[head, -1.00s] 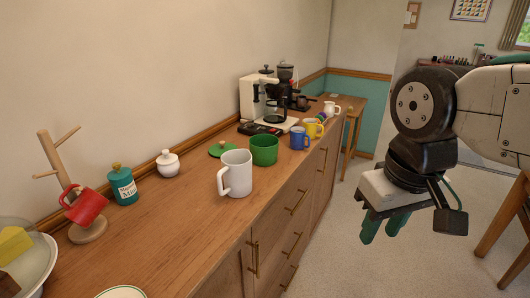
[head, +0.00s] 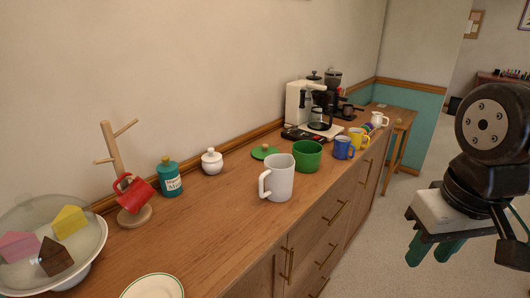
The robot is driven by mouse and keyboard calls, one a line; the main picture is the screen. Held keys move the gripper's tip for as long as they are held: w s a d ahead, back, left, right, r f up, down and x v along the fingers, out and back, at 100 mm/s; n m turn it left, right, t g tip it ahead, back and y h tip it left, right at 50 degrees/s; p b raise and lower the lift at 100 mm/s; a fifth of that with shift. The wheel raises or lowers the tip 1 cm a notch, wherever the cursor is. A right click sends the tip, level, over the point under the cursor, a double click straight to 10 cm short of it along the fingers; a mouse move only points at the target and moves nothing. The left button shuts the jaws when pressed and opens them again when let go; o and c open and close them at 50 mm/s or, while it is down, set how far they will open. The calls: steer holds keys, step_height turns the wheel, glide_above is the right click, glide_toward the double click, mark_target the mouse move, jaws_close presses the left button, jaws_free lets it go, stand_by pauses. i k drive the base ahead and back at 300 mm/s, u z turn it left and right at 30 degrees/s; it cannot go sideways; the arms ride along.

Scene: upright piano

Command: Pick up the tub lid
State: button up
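The tub lid (head: 265,152) is a flat green disc with a small knob on top. It lies on the wooden sideboard (head: 205,234), behind and left of an open green tub (head: 307,155). My gripper (head: 434,250) hangs at the right over the floor, well apart from the sideboard, with green fingers pointing down. The two fingers show a gap between them and nothing is held.
A white lidded pot (head: 212,161), a teal jar (head: 169,177) and a mug tree with a red mug (head: 134,191) stand left of the lid. A cake stand (head: 84,262) and a plate (head: 153,287) are nearer. A coffee machine (head: 300,105) and blue mug (head: 344,147) stand beyond.

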mark_target(261, 152)
steer(key=z, duration=1.45)
steer(key=i, duration=2.25)
steer(key=u, duration=2.9)
steer(key=i, duration=0.5)
steer(key=u, duration=0.05)
